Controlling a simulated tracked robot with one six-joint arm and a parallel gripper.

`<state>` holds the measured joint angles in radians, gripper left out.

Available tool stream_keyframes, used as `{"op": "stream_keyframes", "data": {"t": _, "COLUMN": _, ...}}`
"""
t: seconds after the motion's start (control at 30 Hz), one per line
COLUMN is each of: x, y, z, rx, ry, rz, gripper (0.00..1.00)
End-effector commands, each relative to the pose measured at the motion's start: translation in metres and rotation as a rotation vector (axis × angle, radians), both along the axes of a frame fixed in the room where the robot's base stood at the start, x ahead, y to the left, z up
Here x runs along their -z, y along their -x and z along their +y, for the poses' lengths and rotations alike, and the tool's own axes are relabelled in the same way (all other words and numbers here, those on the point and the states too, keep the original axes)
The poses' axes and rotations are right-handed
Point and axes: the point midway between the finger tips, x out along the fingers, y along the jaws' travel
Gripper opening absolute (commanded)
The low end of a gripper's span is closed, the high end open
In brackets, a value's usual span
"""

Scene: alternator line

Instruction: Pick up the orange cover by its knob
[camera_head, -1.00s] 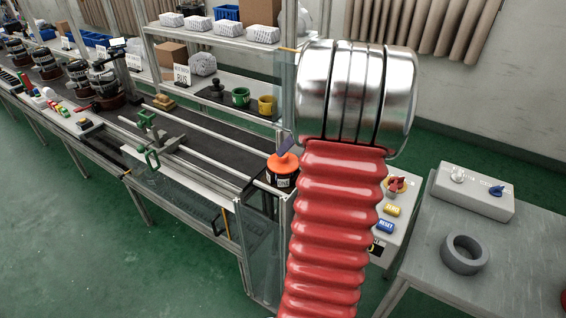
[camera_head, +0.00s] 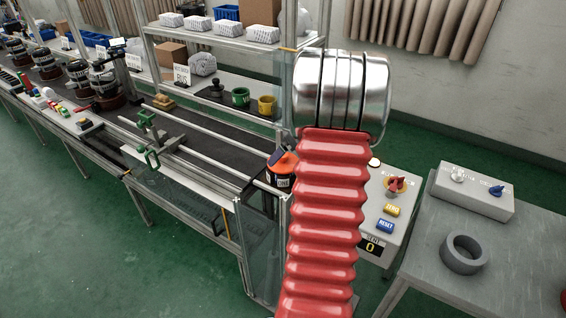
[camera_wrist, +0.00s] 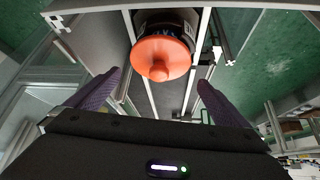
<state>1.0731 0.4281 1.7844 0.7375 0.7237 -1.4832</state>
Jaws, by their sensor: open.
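The orange cover (camera_head: 288,164) sits on top of a black cylindrical body with a white label at the right end of the line, beside my arm. In the wrist view the round orange cover (camera_wrist: 150,50) lies ahead, with its knob (camera_wrist: 160,71) facing the camera. My gripper (camera_wrist: 159,78) is open, its two purple fingers spread to either side of the knob and nothing between them. The knob looks a little beyond the fingertips; the exact gap is unclear. In the head view a purple finger (camera_head: 276,155) overlaps the cover's left side; my arm hides the rest of the gripper.
A glass panel (camera_head: 308,88) and a shelf post stand close to my arm. A control box with buttons (camera_head: 386,225) and a grey table with a ring (camera_head: 464,254) are at right.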

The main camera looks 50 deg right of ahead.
Motion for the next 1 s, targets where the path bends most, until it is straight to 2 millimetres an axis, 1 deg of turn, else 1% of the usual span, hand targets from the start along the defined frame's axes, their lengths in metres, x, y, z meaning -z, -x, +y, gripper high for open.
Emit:
{"op": "stream_keyframes", "data": {"t": 0.2, "x": 0.024, "y": -0.016, "z": -0.003, "rx": -0.002, "ry": -0.003, "rz": 0.002, "gripper": 1.00}}
{"op": "stream_keyframes", "data": {"t": 0.33, "x": 0.035, "y": -0.023, "z": -0.004, "rx": -0.001, "ry": -0.002, "rz": 0.001, "gripper": 1.00}}
{"op": "stream_keyframes", "data": {"t": 0.43, "x": 0.037, "y": -0.025, "z": -0.005, "rx": -0.001, "ry": 0.000, "rz": 0.001, "gripper": 1.00}}
{"op": "stream_keyframes", "data": {"t": 0.93, "x": 0.037, "y": -0.025, "z": -0.004, "rx": -0.001, "ry": 0.000, "rz": 0.001, "gripper": 1.00}}
{"op": "stream_keyframes", "data": {"t": 1.0, "x": 0.037, "y": -0.025, "z": -0.004, "rx": -0.001, "ry": 0.000, "rz": 0.001, "gripper": 0.96}}
